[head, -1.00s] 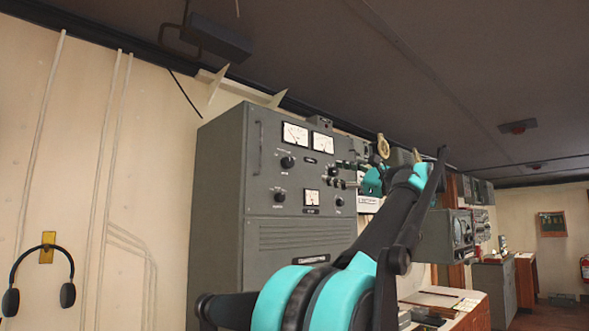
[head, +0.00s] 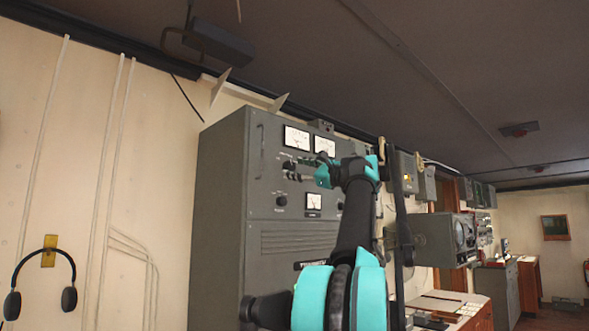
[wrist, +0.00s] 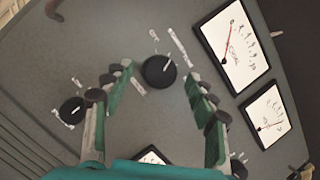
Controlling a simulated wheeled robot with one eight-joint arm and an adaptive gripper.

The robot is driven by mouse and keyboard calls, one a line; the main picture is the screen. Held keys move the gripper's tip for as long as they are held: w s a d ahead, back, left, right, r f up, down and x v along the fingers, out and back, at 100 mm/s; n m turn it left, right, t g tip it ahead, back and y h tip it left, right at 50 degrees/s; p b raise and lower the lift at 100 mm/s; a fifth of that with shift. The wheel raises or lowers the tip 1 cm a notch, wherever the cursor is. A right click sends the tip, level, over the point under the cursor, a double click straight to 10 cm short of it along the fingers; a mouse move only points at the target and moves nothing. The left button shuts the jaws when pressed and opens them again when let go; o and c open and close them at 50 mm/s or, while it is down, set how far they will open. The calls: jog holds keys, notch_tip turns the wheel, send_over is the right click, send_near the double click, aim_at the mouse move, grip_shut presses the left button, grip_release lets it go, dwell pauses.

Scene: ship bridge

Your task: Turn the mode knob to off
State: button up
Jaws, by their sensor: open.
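The grey transmitter cabinet (head: 232,190) carries several black knobs, and their labels are too small to read, so I cannot tell which is marked mode. The upper-left black knob (wrist: 158,70) has a white pointer line and lies between and just beyond my fingertips in the wrist view. It also shows in the head view (head: 288,166), left of my gripper. In the head view my gripper (head: 304,169) is close in front of the panel. Contact is not visible.
A lower knob (head: 281,201) sits beneath on the same panel and shows in the wrist view (wrist: 72,110) outside one finger. White-faced meters (head: 297,137) sit above. Headphones (head: 45,275) hang on the left wall. A desk (head: 465,310) stands at the right.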

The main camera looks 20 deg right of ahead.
jog(key=shift+w+a+r, duration=0.15)
jog(key=shift+w+a, duration=0.1)
jog(key=shift+w, duration=0.25)
jog(key=c, duration=1.2)
jog(key=shift+o, duration=0.2)
jog(key=shift+n, duration=0.4)
jog(key=n+g+y, duration=0.1)
jog(key=n, duration=0.3)
jog(key=shift+d+g, duration=0.1)
jog(key=shift+g, duration=0.3)
jog(key=shift+r+n+g+y, duration=0.15)
jog(key=shift+n+g, duration=0.3)
jog(key=shift+n, duration=0.7)
jog(key=shift+f+n+g+y, duration=0.15)
jog(key=shift+n+g, duration=0.3)
jog(key=shift+n, duration=0.7)
jog(key=shift+r+n, duration=0.1)
jog(key=shift+n, duration=0.2)
